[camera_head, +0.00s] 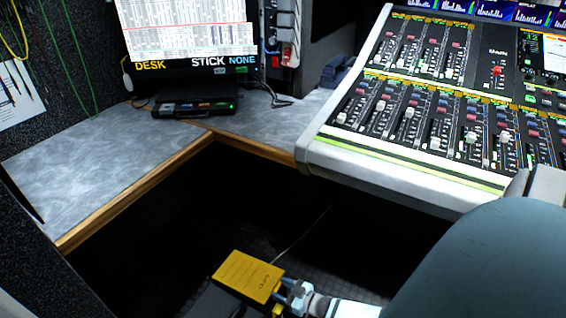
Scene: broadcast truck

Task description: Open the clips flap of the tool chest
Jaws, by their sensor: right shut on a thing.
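The yellow clips flap (248,274) shows low in the head view, with small lettering on its lower right part. It is tilted, and its top face is turned towards me. My right gripper (284,290) is shut at the flap's right edge. Its arm comes in from the lower right. The body of the tool chest is mostly lost in the dark below the flap, so I cannot make out its shape. My left gripper is not in view.
An L-shaped grey desk (95,160) with a wooden edge runs above and left of the flap. A mixing console (430,110) overhangs at the right. A rounded dark teal shape (485,260) fills the lower right. The floor space around the flap is dark.

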